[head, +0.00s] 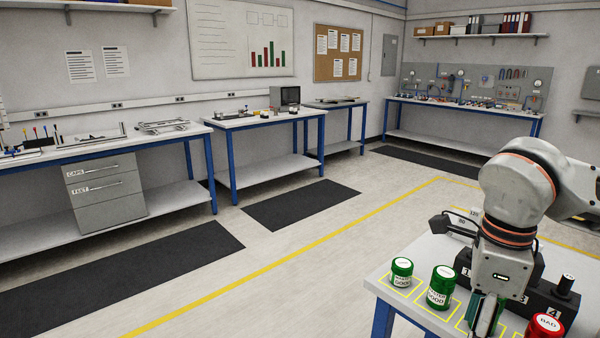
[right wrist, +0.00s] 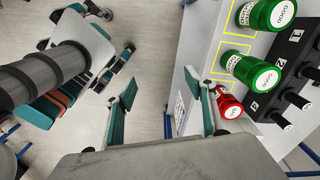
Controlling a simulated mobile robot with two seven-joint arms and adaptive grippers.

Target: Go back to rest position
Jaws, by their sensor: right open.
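My right gripper (head: 486,314) points down over the front of the small white table in the head view. Its fingers are apart and nothing is between them in the right wrist view (right wrist: 165,102). Two green jars marked GOOD stand left of it, one farther left (head: 402,272) and one nearer (head: 440,288). A red jar marked BAD (head: 544,326) stands to its right, partly cut off by the picture edge. In the right wrist view the red jar (right wrist: 229,104) lies just beyond the right finger, which hides part of it. My left gripper is not in view.
The white table (head: 412,250) has yellow outlined squares. A black numbered rack (head: 545,300) with black pegs stands behind the jars, close to my right gripper. Workbenches (head: 262,119) line the far walls. The floor (head: 290,270) left of the table is clear.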

